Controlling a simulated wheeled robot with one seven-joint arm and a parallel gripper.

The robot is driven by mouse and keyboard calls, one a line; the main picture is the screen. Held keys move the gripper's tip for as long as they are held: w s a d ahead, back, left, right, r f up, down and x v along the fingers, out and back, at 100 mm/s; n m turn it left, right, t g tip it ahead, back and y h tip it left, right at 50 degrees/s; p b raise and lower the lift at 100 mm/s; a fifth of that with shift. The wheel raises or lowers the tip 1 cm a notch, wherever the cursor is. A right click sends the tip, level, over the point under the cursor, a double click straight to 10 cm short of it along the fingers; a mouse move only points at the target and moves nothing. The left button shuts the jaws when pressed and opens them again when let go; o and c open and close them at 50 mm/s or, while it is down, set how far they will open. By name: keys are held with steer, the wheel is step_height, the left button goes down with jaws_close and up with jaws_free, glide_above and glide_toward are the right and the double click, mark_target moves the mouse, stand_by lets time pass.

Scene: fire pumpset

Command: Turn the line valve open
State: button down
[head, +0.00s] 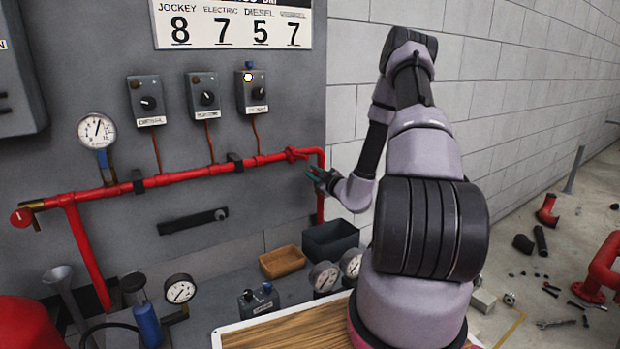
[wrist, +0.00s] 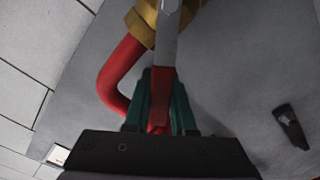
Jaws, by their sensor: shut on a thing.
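The line valve shows in the wrist view as a brass body (wrist: 146,22) with a flat grey metal lever (wrist: 167,42) that ends in a red grip (wrist: 161,78). My gripper (wrist: 162,100) is shut on the red grip, with one green finger on each side of it. In the head view my gripper (head: 313,173) is at the right end of the red wall pipe (head: 190,176), just below the pipe near its downward bend. The valve is small there, and the lever's exact angle is hard to tell.
Several control boxes (head: 202,95) and a gauge (head: 97,131) are on the grey panel above the pipe. A dark bin (head: 330,239) and an orange tray (head: 283,262) stand below my gripper. A wooden-topped table (head: 285,333) is in front. Loose parts lie on the floor at right.

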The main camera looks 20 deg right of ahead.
steer(key=shift+d+r+m, duration=0.25)
steer(key=shift+d+m, duration=0.25)
steer(key=shift+m, duration=0.3)
steer(key=c, duration=0.7)
jaws_free()
steer(key=shift+w, duration=0.1)
steer(key=shift+c, duration=0.2)
steer(key=shift+d+r, duration=0.1)
